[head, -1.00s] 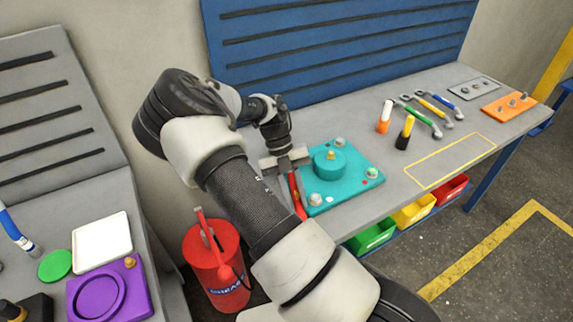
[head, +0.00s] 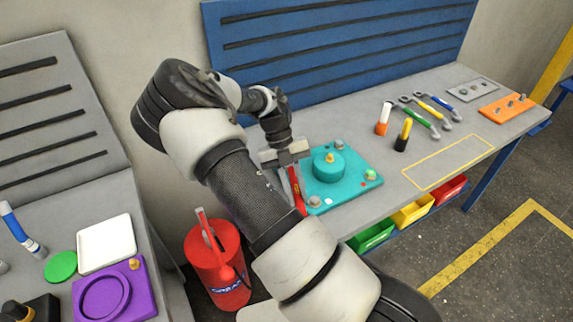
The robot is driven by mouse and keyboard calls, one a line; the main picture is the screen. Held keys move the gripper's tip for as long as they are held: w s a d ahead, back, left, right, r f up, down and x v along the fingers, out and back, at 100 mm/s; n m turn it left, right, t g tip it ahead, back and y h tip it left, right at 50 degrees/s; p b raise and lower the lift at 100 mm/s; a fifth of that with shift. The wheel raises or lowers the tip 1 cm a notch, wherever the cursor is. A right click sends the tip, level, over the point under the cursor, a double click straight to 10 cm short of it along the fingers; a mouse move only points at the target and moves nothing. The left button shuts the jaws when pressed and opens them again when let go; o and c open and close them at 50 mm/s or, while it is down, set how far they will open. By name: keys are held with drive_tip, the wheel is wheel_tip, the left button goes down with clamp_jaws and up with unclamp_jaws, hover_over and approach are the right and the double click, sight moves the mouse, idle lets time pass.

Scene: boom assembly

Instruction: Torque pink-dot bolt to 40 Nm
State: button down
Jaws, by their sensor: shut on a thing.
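A teal plate (head: 345,188) with a raised round hub (head: 323,169) lies on the back bench. Grey bolts sit at its corners: a far bolt (head: 340,145), a right bolt (head: 371,174) with a green mark, and a near bolt (head: 314,202). A small red or pink spot (head: 363,184) shows beside the right bolt; I cannot tell which bolt is the pink-dot one. My gripper (head: 287,163) is at the plate's left edge, shut on a red-handled tool (head: 297,190). My arm hides part of the tool, and its contact with a bolt is unclear.
Orange and yellow-black drivers (head: 383,119) (head: 404,134) stand on the bench, with several wrenches (head: 428,106) behind. A yellow-outlined area (head: 450,160) is empty. A red canister (head: 217,265) stands between the benches. A purple fixture (head: 115,290) is on the left bench.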

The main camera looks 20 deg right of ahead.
drive_tip(key=shift+r, duration=0.5)
